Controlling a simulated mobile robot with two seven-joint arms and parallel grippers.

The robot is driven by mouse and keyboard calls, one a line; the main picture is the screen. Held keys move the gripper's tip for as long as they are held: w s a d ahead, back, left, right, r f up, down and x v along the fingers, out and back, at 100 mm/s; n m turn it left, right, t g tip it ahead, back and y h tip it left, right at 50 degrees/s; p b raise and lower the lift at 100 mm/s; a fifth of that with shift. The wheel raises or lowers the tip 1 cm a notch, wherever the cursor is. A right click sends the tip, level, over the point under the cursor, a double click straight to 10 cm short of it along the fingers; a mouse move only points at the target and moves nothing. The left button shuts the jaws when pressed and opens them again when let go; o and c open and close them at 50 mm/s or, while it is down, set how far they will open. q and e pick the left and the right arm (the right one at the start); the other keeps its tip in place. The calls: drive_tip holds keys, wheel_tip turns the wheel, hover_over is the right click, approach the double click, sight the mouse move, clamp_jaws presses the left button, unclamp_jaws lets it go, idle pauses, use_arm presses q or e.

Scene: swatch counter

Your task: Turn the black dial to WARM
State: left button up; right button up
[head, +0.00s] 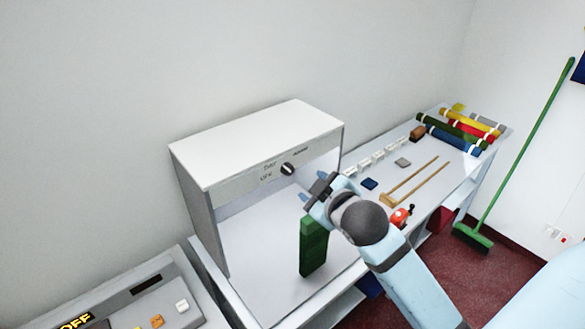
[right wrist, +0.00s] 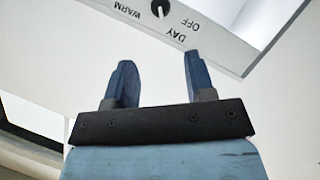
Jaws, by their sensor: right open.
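The black dial (head: 288,169) is on the front strip of a white, open-fronted cabinet (head: 262,143). The labels OFF, DAY and WARM stand around it, with WARM on its right in the head view. In the right wrist view the dial (right wrist: 160,6) is cut by the top edge and the labels appear upside down. I cannot clearly tell which label its mark faces. My right gripper (head: 314,186) is open and empty in front of the dial, apart from it. In the right wrist view its blue fingers (right wrist: 158,62) are spread below the dial. My left gripper is not in view.
A green block stack (head: 313,245) stands below my right gripper. On the counter to the right are a blue swatch (head: 369,184), wooden sticks (head: 410,183), an orange-red item (head: 400,218) and coloured rolls (head: 452,139). A control panel (head: 150,300) is at lower left; a green broom (head: 525,145) leans right.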

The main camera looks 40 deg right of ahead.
sight(289, 170)
use_arm(q)
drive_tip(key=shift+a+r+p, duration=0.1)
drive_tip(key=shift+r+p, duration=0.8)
drive_tip(key=shift+p, duration=0.15)
use_arm(e)
drive_tip(key=x, duration=1.1)
drive_tip(key=shift+w, duration=0.1)
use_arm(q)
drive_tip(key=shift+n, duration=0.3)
use_arm(e)
drive_tip(key=shift+w+f, duration=0.1)
drive_tip(key=shift+w, duration=0.15)
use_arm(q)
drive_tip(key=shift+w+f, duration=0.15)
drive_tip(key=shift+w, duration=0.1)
use_arm(e)
drive_tip(key=shift+w+f, duration=0.15)
drive_tip(key=shift+w, duration=0.1)
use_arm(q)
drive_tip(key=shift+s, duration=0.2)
use_arm(e)
drive_tip(key=c, duration=0.8)
